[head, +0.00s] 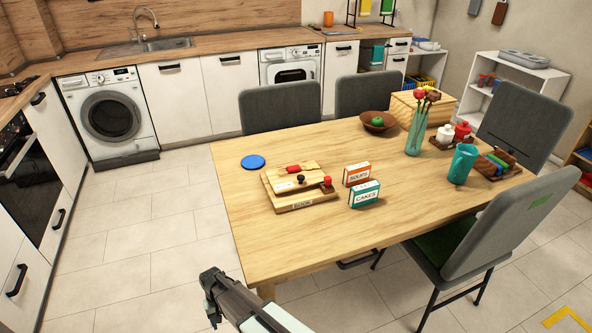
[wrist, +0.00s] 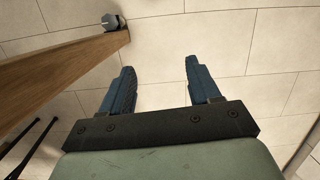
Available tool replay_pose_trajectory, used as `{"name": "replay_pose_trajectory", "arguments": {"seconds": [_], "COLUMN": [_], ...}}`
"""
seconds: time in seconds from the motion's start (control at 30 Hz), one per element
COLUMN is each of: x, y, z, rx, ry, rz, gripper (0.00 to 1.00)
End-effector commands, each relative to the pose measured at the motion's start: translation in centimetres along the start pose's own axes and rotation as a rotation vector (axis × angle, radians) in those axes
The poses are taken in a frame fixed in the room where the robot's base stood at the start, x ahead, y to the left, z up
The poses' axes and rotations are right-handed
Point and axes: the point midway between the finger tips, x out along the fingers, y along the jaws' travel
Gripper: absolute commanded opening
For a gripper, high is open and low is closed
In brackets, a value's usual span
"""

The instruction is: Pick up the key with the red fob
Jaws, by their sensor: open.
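A wooden board (head: 310,203) with a label on its front edge lies on the near left part of the table. On it are a small red piece at the back (head: 293,169), a black knob (head: 301,179) and a red piece at the right end (head: 327,182). They are too small for me to tell which is the key's fob, and no key shaft is clear. My gripper (head: 212,298) is off the table's near left corner, apart from the board. In the wrist view its two blue fingers (wrist: 160,75) are apart, with only floor tiles between them.
The table (head: 250,220) also bears a blue disc (head: 253,162), SOUPS (head: 357,174) and CAKES (head: 365,194) boxes, a vase (head: 416,130) and a teal cup (head: 462,164). A grey chair (head: 500,230) stands at the right. A wooden leg (wrist: 60,75) is left of the fingers in the wrist view.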

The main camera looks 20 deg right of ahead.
Motion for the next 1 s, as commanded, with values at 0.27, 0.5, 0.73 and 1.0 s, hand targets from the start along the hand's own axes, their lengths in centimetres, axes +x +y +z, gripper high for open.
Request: {"name": "replay_pose_trajectory", "arguments": {"seconds": [0.27, 0.5, 0.73, 1.0], "x": [-7.5, -16.3, -26.2, -37.6], "y": [-3.1, -0.7, 2.7, 7.3], "z": [-9.3, -16.1, -21.9, -26.5], "rx": [0.215, 0.462, 0.709, 0.968], "ry": [0.12, 0.173, 0.221, 0.264], "rz": [-0.096, -0.159, -0.23, -0.318], "gripper": [0.62, 0.62, 0.62, 0.62]}}
